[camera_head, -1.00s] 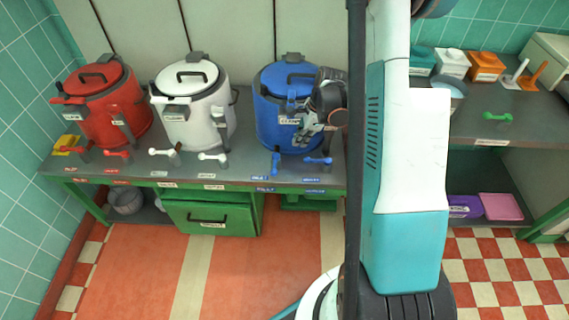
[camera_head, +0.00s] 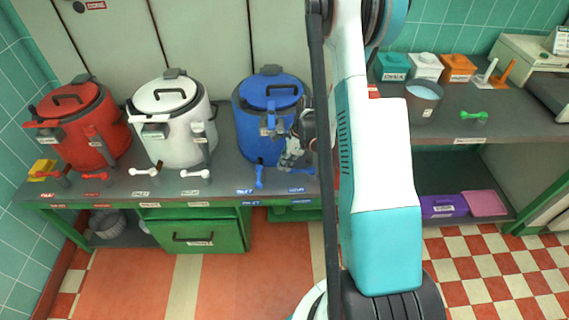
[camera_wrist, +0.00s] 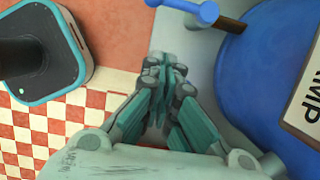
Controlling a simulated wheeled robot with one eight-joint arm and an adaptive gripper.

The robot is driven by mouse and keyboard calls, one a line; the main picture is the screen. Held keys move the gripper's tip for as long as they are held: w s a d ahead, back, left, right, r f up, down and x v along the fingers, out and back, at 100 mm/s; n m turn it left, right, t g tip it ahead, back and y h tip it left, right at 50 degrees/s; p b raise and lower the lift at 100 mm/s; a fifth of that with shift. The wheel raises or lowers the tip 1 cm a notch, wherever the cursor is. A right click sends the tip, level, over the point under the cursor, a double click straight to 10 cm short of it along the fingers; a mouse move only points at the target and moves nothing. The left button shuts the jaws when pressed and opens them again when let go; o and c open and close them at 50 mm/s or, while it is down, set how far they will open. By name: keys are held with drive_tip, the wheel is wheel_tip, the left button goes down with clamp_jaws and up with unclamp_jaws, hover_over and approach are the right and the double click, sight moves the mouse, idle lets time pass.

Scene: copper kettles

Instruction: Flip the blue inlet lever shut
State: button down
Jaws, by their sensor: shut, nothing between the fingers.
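The blue kettle (camera_head: 257,125) stands on the counter with two blue levers in front of it. The left blue lever (camera_head: 259,177) points toward the counter's front edge; the small label below it is hard to read. The right blue lever (camera_head: 303,171) lies sideways, partly beside my gripper. My gripper (camera_head: 287,162) is shut and empty, low in front of the kettle, between the two levers. In the wrist view, my gripper (camera_wrist: 160,62) points toward the counter. A blue lever (camera_wrist: 184,11) with a round end on a dark post lies beyond the fingertips, apart from them.
A white kettle (camera_head: 180,130) and a red kettle (camera_head: 80,135) stand to the left, each with levers in front. A green drawer (camera_head: 200,236) is below the counter. A right-hand counter (camera_head: 445,135) holds small boxes and a green lever (camera_head: 474,115).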

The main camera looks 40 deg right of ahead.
sight(259, 176)
drive_tip(key=b+x, duration=0.2)
drive_tip(key=x, duration=0.5)
drive_tip(key=shift+w+a, duration=0.1)
drive_tip(key=shift+w+a+b, duration=0.3)
drive_tip(key=shift+a, duration=0.2)
drive_tip(key=shift+w+a+b, duration=0.25)
drive_tip(key=shift+w+a, duration=0.05)
drive_tip(key=shift+a, duration=0.2)
drive_tip(key=shift+w+a+f, duration=0.1)
drive_tip(key=shift+w+a, duration=0.2)
drive_tip(key=shift+a, duration=0.15)
drive_tip(key=shift+w, duration=0.15)
